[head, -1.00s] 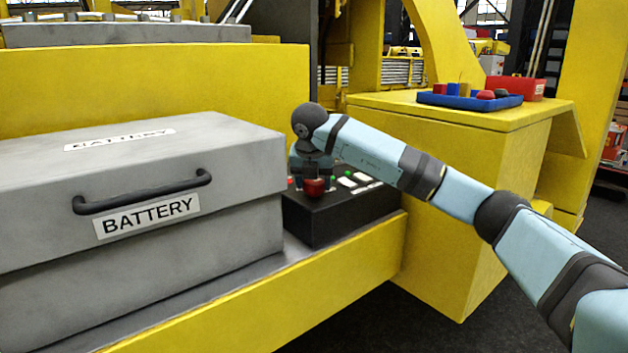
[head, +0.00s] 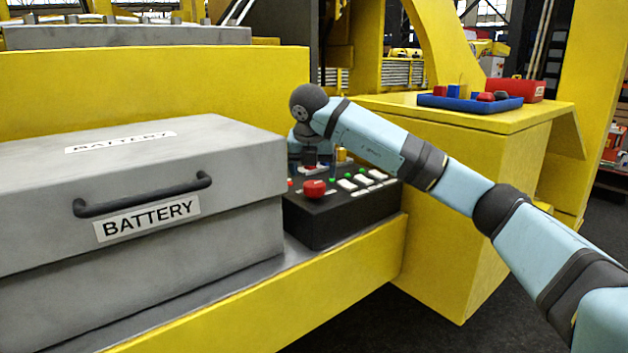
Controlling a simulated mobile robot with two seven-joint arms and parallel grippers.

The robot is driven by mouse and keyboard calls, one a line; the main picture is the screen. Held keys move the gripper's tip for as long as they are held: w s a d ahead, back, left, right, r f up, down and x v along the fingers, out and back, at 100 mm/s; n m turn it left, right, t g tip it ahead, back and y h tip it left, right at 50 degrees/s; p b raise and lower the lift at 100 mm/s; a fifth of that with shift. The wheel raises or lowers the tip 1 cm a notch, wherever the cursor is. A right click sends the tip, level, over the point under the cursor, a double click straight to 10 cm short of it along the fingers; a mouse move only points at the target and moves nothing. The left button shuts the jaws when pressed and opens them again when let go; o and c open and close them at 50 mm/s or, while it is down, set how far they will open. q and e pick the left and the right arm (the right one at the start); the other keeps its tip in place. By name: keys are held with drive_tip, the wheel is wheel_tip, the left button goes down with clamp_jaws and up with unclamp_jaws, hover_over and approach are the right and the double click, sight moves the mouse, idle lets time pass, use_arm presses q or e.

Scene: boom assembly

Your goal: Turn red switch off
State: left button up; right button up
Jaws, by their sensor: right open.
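A black control box (head: 345,215) sits on the yellow ledge beside the grey battery case. A large red knob (head: 314,187) stands at the front of its top panel, and a small red spot (head: 291,184) shows at the panel's left edge. I cannot tell which one is the red switch. My right gripper (head: 311,166) is open and points down over the back part of the panel, behind the large red knob. Its fingertips are small and partly hidden, so contact is unclear. My left gripper is out of view.
The grey battery case (head: 130,245) stands close on the left, with a black handle (head: 145,195). Green buttons and white keys (head: 362,180) share the panel. A blue tray (head: 470,104) with coloured blocks and a red box (head: 515,88) sit on the yellow cabinet at right.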

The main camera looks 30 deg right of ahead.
drive_tip(key=v, duration=0.9)
drive_tip(key=shift+p, duration=0.4)
drive_tip(key=shift+a+r, duration=0.1)
drive_tip(key=shift+a, duration=0.05)
